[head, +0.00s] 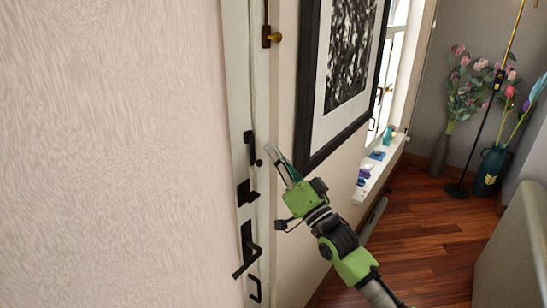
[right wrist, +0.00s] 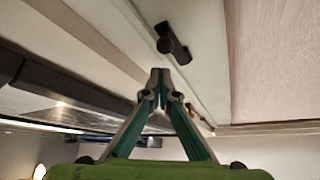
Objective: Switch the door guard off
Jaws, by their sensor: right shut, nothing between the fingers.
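The door guard looks to be the small black fitting (head: 250,148) on the white door edge and frame, with a round knob at its lower right. In the right wrist view a black fitting (right wrist: 172,40) with knobs, likely the same guard, is just beyond my fingertips. My right gripper (head: 270,150) is shut and empty, just right of the guard, its fingers pointing up and left. In the right wrist view its fingertips (right wrist: 160,74) meet, with a visible gap to the fitting. My left gripper is out of view.
Below the guard are a black latch (head: 246,192) and a black door handle (head: 247,252). A brass fitting (head: 272,37) is higher up. A black-framed picture (head: 308,100) hangs close to my right gripper. Vases with flowers (head: 490,168) stand at the far right.

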